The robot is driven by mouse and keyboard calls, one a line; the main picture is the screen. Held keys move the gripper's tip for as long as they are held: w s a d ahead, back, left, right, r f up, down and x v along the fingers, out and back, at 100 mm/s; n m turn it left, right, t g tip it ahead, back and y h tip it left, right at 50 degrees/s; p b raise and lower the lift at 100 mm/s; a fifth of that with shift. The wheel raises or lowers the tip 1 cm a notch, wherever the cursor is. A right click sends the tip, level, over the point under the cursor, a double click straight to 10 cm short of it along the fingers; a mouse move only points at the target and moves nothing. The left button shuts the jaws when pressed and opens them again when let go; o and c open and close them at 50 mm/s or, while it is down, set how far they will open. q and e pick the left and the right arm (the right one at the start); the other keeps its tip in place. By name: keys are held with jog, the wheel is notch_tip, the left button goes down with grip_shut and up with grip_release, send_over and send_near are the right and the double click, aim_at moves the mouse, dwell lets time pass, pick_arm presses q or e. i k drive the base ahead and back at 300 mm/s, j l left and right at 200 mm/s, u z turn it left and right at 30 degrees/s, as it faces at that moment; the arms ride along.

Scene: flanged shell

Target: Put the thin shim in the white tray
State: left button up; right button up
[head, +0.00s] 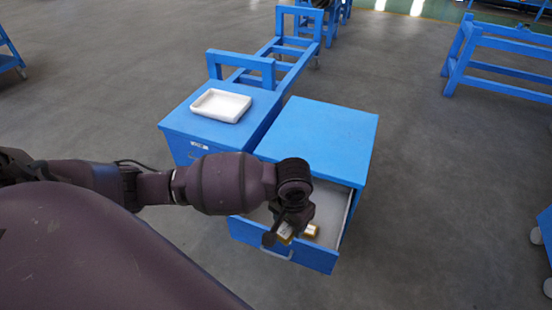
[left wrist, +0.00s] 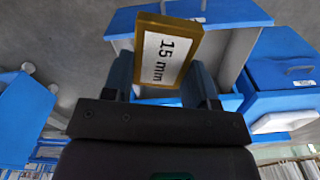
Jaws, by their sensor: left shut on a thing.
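My left gripper (left wrist: 160,95) is shut on a brass-coloured block (left wrist: 168,50) with a white label reading "15 mm". In the head view the gripper (head: 284,232) hangs over the open drawer (head: 328,214), mostly hidden by my arm. Whether the held block is the thinner one cannot be told. The white tray (head: 221,105) stands empty on the left blue cabinet, behind and left of the gripper. My right gripper is not in view.
The drawer belongs to the right blue cabinet (head: 322,138), whose top is bare. The left cabinet (head: 178,121) stands beside it. Drawer walls surround the gripper's area. A blue frame (head: 285,70) lies behind, and open grey floor (head: 430,200) is to the right.

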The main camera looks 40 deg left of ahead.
aim_at(222, 108)
jog(key=i+j+z, duration=0.2)
jog(key=j, duration=1)
jog(key=k+j+z, duration=0.2)
jog(key=j, duration=0.95)
jog(key=j+z, duration=0.2)
jog(key=j, duration=1)
